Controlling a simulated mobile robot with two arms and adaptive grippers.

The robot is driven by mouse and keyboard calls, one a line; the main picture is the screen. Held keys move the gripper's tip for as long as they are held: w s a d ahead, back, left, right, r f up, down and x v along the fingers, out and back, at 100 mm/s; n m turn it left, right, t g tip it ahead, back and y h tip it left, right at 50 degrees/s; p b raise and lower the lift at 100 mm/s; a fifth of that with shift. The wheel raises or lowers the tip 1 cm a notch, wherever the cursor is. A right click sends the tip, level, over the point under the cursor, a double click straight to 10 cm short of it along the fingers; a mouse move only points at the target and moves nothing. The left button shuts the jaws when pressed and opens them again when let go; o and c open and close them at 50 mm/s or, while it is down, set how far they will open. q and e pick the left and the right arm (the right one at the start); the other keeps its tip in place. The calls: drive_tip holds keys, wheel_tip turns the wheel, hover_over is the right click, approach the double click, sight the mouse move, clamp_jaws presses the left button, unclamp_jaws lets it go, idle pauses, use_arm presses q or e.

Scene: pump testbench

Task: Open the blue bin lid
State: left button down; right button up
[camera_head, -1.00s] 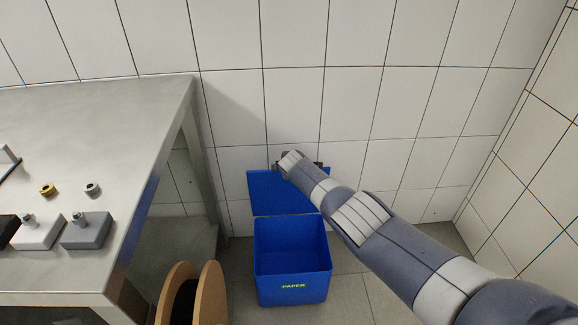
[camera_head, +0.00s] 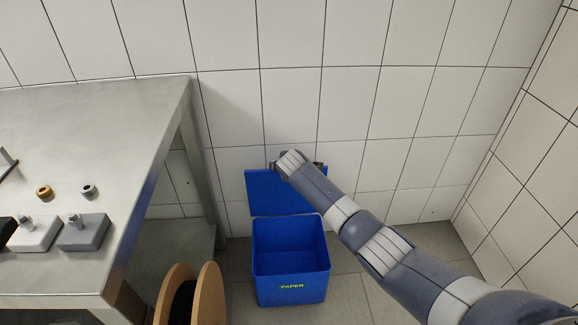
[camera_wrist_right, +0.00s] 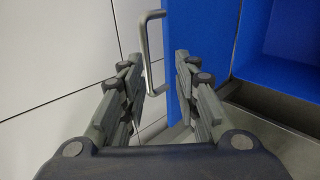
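The blue bin (camera_head: 290,262), marked PAPER, stands on the floor in the head view, its top uncovered. Its blue lid (camera_head: 262,196) is raised behind it near the tiled wall, partly hidden by my right arm. My right gripper (camera_head: 297,164) is at the lid's upper edge, mostly hidden by the arm. In the right wrist view, my right gripper (camera_wrist_right: 158,64) is open. The grey handle (camera_wrist_right: 144,45) and the lid's edge (camera_wrist_right: 178,50) show between or just beyond its fingers; contact cannot be told. My left gripper is not in view.
A metal table (camera_head: 110,130) at the left holds grey and white blocks (camera_head: 84,233) and small fittings. A wooden spool (camera_head: 205,295) stands left of the bin. Tiled walls close off the back and right. Some floor is free right of the bin.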

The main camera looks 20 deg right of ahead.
drive_tip(key=v, duration=0.7)
drive_tip(key=shift+r, duration=0.15)
idle(0.4)
